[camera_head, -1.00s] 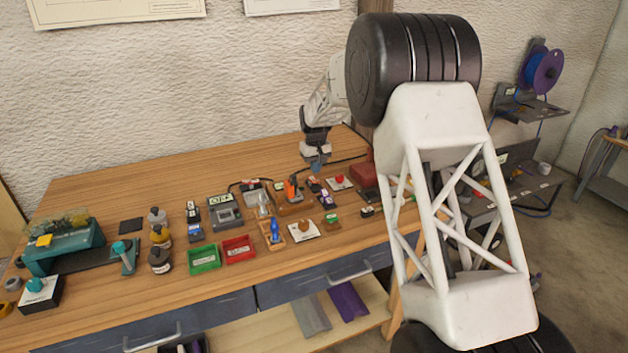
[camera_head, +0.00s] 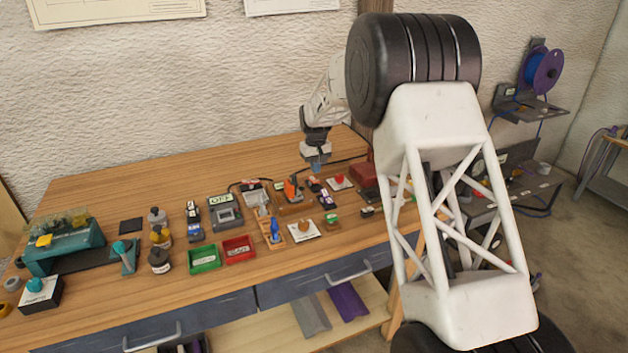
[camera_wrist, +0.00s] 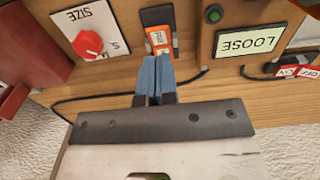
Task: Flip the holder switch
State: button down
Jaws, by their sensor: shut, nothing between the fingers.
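My gripper (camera_head: 316,166) hangs over the back of the workbench in the head view. In the wrist view its blue fingertips (camera_wrist: 156,76) are together with nothing between them. Just beyond the tips is a small dark switch (camera_wrist: 159,36) with an orange face and a white label too small to read surely. The tips overlap its near end in the picture; contact cannot be told. Beside it on the right is a brown box with a display reading LOOSE (camera_wrist: 249,41) and a round green button (camera_wrist: 213,15).
A white SIZE plate with a red knob (camera_wrist: 88,43) stands left of the switch in the wrist view. A dark cable (camera_wrist: 120,95) runs along the bench's back. Red and green trays (camera_head: 238,249) and several bottles stand further forward. The left back of the bench is clear.

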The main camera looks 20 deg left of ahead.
aim_at(316, 181)
jog(key=shift+f, duration=2)
dwell(2.1)
jog(key=shift+r, duration=3.5)
